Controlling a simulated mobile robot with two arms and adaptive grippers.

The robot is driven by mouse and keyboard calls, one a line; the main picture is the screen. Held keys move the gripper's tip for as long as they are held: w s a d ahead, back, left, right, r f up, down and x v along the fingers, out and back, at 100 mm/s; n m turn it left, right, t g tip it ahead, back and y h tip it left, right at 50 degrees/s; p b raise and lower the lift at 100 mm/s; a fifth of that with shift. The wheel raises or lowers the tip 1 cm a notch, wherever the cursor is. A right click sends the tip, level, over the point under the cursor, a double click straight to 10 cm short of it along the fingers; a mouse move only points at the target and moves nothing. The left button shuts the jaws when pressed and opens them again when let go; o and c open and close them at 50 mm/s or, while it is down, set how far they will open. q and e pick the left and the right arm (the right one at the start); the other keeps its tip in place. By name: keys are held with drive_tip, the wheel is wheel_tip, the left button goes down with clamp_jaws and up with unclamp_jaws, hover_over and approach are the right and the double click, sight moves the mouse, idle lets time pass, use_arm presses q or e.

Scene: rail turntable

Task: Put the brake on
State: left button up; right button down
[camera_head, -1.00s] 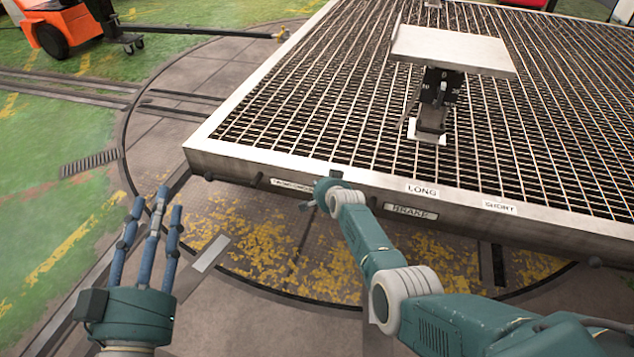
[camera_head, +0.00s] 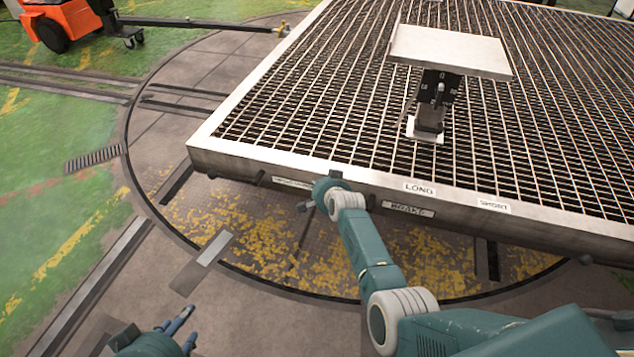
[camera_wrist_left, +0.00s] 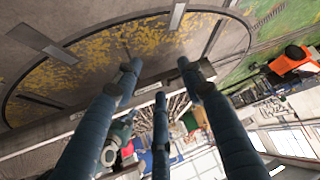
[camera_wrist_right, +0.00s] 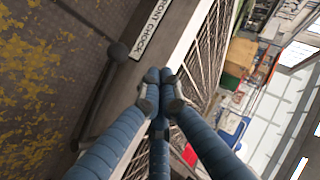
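The BRAKE label (camera_head: 410,210) is on the front edge of the grated platform (camera_head: 330,172). A dark knob (camera_head: 371,202) sticks out just left of it, close to my right wrist. My left gripper (camera_head: 183,328) is low at left, fingers spread and empty (camera_wrist_left: 158,85).
LONG (camera_head: 419,188) and SHORT (camera_head: 493,205) labels are farther right on the edge. A post with a plate (camera_head: 450,50) stands on the grating. An orange vehicle (camera_head: 60,22) is at the back left. The floor on the left is clear.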

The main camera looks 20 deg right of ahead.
use_arm(q)
drive_tip(key=s+a+f+g+p, duration=0.1)
drive_tip(key=s+g, duration=0.1)
drive_tip(key=s, duration=0.3)
drive_tip(key=s+a+f+g+y+p, duration=0.1)
drive_tip(key=s+a+f+g, duration=0.1)
drive_tip(key=s, duration=0.3)
drive_tip(key=shift+s+g, duration=0.2)
drive_tip(key=shift+g, duration=0.2)
use_arm(e)
drive_tip(key=shift+s+a+r, duration=0.25)
drive_tip(key=shift+s+r, duration=0.45)
drive_tip(key=shift+r, duration=0.05)
drive_tip(key=shift+s+a+r, duration=0.25)
drive_tip(key=shift+s+r, duration=0.4)
drive_tip(key=shift+r, duration=0.1)
use_arm(q)
drive_tip(key=shift+a+f, duration=0.1)
